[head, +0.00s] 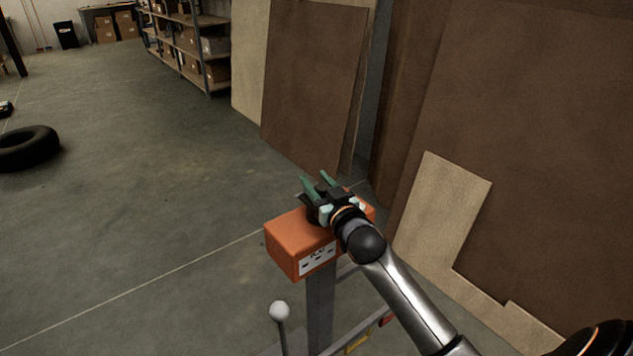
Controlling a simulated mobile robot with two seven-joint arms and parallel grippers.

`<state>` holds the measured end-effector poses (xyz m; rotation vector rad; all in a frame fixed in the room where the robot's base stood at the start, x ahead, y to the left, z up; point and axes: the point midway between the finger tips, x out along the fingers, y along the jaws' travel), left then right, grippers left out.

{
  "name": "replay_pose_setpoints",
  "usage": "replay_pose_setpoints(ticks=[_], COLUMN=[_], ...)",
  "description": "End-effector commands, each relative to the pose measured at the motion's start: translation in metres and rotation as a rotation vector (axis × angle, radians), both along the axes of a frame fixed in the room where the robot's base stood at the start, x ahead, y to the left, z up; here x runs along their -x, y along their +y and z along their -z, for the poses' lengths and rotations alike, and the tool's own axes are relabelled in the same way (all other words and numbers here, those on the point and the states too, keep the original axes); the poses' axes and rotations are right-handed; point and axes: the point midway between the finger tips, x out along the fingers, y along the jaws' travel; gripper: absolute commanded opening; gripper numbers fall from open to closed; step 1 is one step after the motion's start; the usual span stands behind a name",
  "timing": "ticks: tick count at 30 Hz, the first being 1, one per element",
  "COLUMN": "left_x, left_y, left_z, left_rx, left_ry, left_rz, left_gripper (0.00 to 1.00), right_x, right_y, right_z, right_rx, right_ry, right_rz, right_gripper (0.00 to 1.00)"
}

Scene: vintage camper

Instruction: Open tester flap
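The tester appears as an orange box (287,241) on a grey post, with a white label (317,259) of dark marks on its front. My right gripper (318,182) is over the top of the box, its green fingers pointing away toward the back. The fingers are apart and nothing shows between them. I cannot tell whether the gripper touches the box. The gripper and wrist cover part of the box's top and right side, and I cannot make out a flap. My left gripper is not in view.
The grey post (319,306) stands below the box, with a white-knobbed lever (280,311) to its left. Brown boards (313,85) and a pale board (437,215) lean behind and to the right. A tire (27,148) lies far left. The floor between is clear.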

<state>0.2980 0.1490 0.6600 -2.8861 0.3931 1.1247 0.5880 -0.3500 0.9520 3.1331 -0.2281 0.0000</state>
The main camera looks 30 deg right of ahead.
Motion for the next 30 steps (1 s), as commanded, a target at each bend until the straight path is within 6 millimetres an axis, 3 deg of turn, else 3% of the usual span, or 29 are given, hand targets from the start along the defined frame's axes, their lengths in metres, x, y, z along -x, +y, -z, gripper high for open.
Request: replay_pose_setpoints(ticks=[1, 12, 30], left_x=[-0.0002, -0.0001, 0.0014], left_y=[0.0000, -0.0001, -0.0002], left_z=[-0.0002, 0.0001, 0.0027], left_rx=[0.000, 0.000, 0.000], left_ry=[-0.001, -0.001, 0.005], left_rz=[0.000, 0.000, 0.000], left_gripper=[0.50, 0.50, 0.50], right_x=[0.0001, 0.0002, 0.0003], right_y=[0.0000, 0.0001, 0.0003], right_z=[0.0001, 0.0002, 0.0006], right_rx=[0.000, 0.000, -0.001], right_ry=[0.000, 0.000, 0.001], right_rz=[0.000, 0.000, 0.000], right_gripper=[0.39, 0.00, 0.00])
